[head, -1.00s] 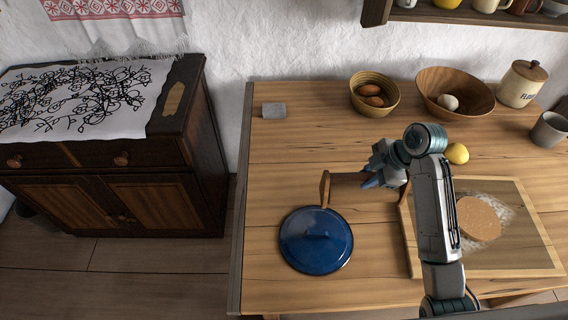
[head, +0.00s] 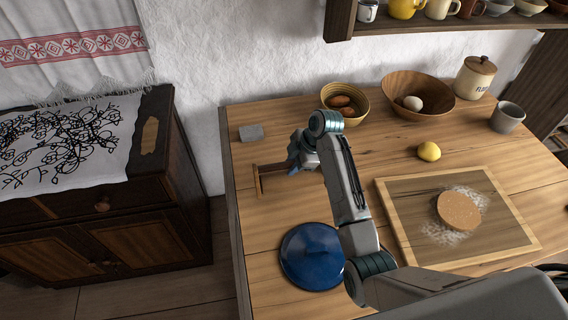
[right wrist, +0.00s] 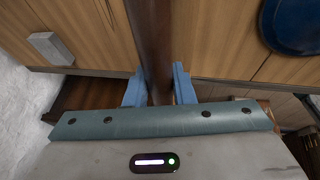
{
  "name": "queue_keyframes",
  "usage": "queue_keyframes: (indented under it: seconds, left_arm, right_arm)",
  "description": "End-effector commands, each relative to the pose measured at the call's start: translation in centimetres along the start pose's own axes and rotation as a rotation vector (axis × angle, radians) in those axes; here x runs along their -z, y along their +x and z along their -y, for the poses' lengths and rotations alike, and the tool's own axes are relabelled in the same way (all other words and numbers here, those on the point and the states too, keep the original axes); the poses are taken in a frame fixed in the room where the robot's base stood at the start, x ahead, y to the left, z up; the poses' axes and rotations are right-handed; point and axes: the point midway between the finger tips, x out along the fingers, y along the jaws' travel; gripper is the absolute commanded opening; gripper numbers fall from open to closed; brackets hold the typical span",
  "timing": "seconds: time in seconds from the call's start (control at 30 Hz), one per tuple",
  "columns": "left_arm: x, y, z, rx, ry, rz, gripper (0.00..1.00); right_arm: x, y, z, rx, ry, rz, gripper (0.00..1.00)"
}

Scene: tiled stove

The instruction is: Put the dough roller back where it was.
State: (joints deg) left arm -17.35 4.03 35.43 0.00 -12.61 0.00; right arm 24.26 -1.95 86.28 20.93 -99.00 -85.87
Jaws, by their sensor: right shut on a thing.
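The dough roller (head: 274,167) is a dark brown wooden rod with a paler piece at its left end. My right gripper (head: 296,163) is shut on it, and the roller points left over the left part of the table. In the right wrist view the brown rod (right wrist: 152,45) runs between the two blue fingers (right wrist: 159,90) and out at the top. I cannot tell whether the roller touches the table. My left gripper is not in view.
A grey block (head: 251,132) lies behind the roller, near the table's left edge. A blue lid (head: 312,255) lies in front. A framed board (head: 400,215) with dough (head: 459,211), a lemon (head: 429,151) and bowls (head: 345,103) are to the right.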

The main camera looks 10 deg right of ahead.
Motion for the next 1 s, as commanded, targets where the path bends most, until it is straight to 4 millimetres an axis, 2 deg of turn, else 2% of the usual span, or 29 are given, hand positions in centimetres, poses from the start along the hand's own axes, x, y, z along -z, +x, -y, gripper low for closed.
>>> queue_keyframes:
  seconds: [0.1, 0.27, 0.6, 1.0]
  left_arm:
    - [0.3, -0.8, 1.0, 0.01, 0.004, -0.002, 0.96]
    - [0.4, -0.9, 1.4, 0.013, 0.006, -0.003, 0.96]
    - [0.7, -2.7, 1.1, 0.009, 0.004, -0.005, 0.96]
    - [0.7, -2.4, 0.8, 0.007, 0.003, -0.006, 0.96]
  right_arm:
    - [1.1, 0.6, -1.6, -0.001, -0.001, -0.001, 0.0]
    - [1.6, 1.2, -2.3, -0.002, -0.002, -0.001, 0.0]
    - [0.3, 4.3, -1.7, -0.001, 0.0, 0.0, 0.0]
    - [0.1, 4.8, -1.6, -0.003, 0.0, 0.0, 0.0]
